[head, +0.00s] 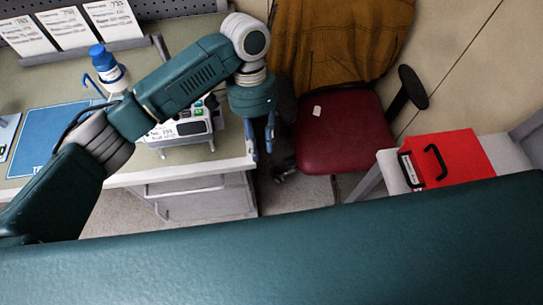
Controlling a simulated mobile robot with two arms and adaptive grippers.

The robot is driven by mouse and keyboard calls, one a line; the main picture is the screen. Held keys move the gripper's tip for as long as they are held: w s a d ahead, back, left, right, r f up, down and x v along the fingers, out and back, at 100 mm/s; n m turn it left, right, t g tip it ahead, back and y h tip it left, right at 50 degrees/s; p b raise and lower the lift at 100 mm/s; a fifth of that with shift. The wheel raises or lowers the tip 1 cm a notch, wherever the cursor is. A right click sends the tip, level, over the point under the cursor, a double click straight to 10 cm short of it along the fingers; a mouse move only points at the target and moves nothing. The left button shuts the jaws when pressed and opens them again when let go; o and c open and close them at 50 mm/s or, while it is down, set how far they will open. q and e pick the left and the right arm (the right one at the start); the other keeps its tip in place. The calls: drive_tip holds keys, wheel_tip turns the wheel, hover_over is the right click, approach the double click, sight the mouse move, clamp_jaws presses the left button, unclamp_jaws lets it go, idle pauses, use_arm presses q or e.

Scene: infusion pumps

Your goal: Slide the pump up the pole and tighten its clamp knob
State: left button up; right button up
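A small grey-white device with a screen, coloured buttons and a paper label, perhaps the pump (187,127), sits on the counter, partly hidden behind my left arm. I cannot make out a pole or a clamp knob. My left gripper (261,148) points down just past the counter's right edge, to the right of the device and apart from it. Its two blue fingers are spread with nothing between them. My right gripper does not show.
The counter (35,82) carries a blue mat (48,135), a blue-capped bottle (103,62) and label cards (70,28). A dark red chair (345,135) with a brown cloth (335,40) stands right of it. A red case (450,158) with black handles lies at the right.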

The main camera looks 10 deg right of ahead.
use_arm(q)
drive_tip(key=shift+h, duration=0.8)
drive_tip(key=shift+s+d+f, duration=1.25)
drive_tip(key=shift+s+d, duration=0.05)
drive_tip(key=shift+s, duration=0.1)
